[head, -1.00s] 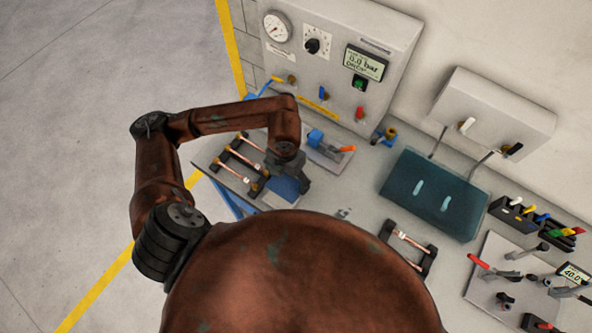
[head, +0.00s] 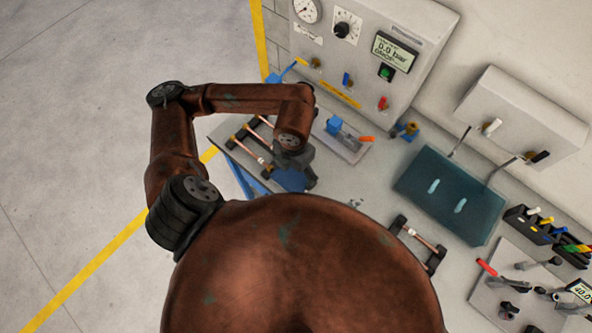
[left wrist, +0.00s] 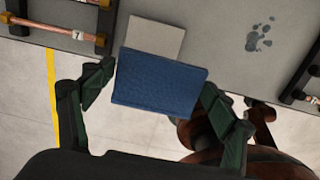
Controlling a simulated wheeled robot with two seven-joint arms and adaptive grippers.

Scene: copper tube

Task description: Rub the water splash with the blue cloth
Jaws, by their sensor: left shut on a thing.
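The blue cloth (left wrist: 158,82) is a flat, rectangular piece between the two fingers of my left gripper (left wrist: 160,78), which is shut on it. In the head view the cloth (head: 291,181) shows in part under my left gripper (head: 303,170), near the table's front edge. The water splash (left wrist: 258,36) is a group of dark spots on the grey table, to the right of the cloth and apart from it. In the head view the splash (head: 356,203) is small and partly hidden by my own body. My right gripper is not in view.
A light grey pad (left wrist: 155,38) lies on the table just beyond the cloth. A rack with copper tubes (head: 250,140) stands left of the gripper, and a smaller tube holder (head: 418,243) stands right of the splash. A dark teal mat (head: 450,195) lies farther right.

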